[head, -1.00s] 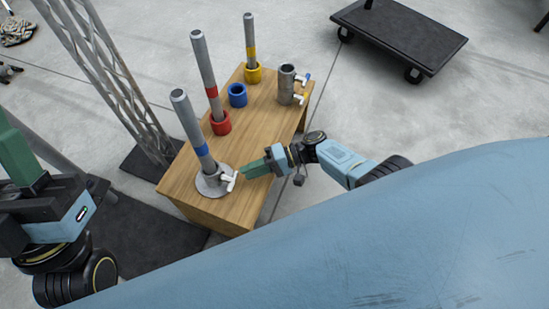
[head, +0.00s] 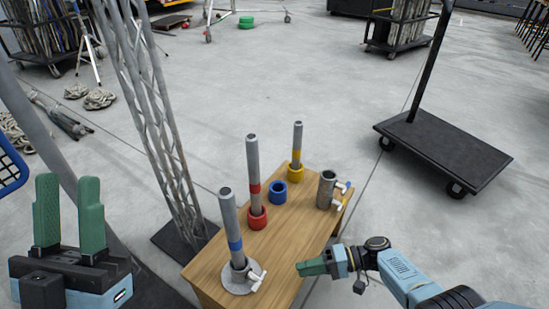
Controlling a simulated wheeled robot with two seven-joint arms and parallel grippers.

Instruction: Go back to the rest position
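My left gripper (head: 68,215) is at the lower left, its two green fingers pointing up and apart with nothing between them. My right gripper (head: 305,268) is at the right edge of the wooden table (head: 210,272), seen side-on; its fingers overlap, so its opening is unclear. The blue-banded pole (head: 231,222) stands upright in a round metal base (head: 238,281) with a white-handled clamp. The red-banded pole (head: 254,165) stands in a red collar (head: 257,218). The yellow-banded pole (head: 297,140) stands in a yellow collar (head: 295,173). No pole is in either gripper.
A black platform cart (head: 445,150) stands at right. Open concrete floor lies behind.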

